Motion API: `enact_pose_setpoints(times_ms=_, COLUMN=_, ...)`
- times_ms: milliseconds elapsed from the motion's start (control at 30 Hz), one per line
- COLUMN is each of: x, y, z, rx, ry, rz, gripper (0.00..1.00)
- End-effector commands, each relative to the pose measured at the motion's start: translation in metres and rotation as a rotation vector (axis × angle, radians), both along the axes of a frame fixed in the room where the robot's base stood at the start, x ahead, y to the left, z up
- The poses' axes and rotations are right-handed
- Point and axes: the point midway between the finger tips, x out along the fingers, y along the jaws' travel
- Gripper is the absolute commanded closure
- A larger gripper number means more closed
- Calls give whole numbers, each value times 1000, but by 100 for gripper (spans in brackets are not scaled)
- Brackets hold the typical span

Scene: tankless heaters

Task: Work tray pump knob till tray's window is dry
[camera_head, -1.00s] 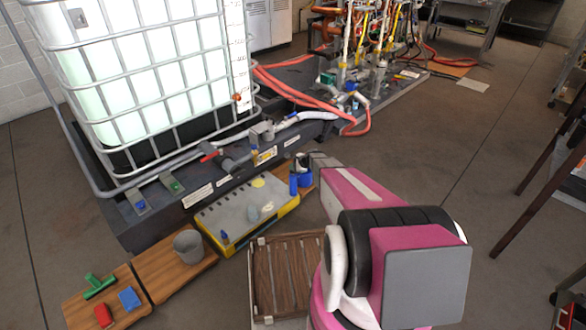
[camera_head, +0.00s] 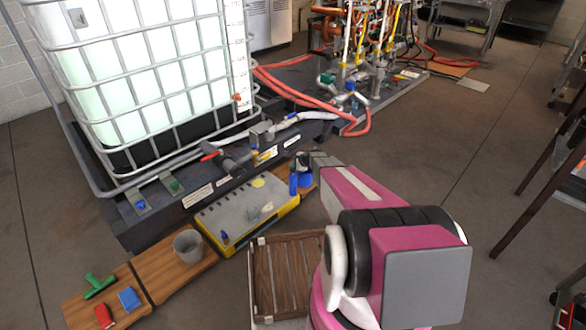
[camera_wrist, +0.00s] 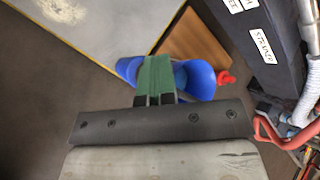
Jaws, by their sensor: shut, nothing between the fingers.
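The yellow tray with a grey top (camera_head: 236,205) lies on the floor in front of the dark plinth. A pale yellow round spot and grey patches show on its top; I cannot tell which is the window. A small blue part (camera_head: 225,237) stands near its front left corner. A blue pump-like object (camera_head: 305,181) stands on a wooden board beyond the tray's right end. In the wrist view, this blue object (camera_wrist: 201,80) shows on both sides of my gripper (camera_wrist: 157,62). My gripper is shut and empty, over the blue object's middle; contact is unclear. The knob itself cannot be made out.
A caged white tank (camera_head: 150,75) stands on the plinth (camera_head: 150,225), with a red-handled valve (camera_head: 210,155). A grey bucket (camera_head: 188,246) stands on a board left of the tray. A slatted wooden crate (camera_head: 288,275) lies near my arm. Open floor (camera_head: 440,150) is at right.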

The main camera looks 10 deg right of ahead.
Motion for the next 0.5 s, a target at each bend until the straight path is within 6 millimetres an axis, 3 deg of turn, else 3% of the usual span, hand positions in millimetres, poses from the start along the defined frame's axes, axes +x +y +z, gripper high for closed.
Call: enact_pose_setpoints(times_ms=500, x=-1, y=0, z=27, rx=1, ry=0, rz=1, gripper=100)
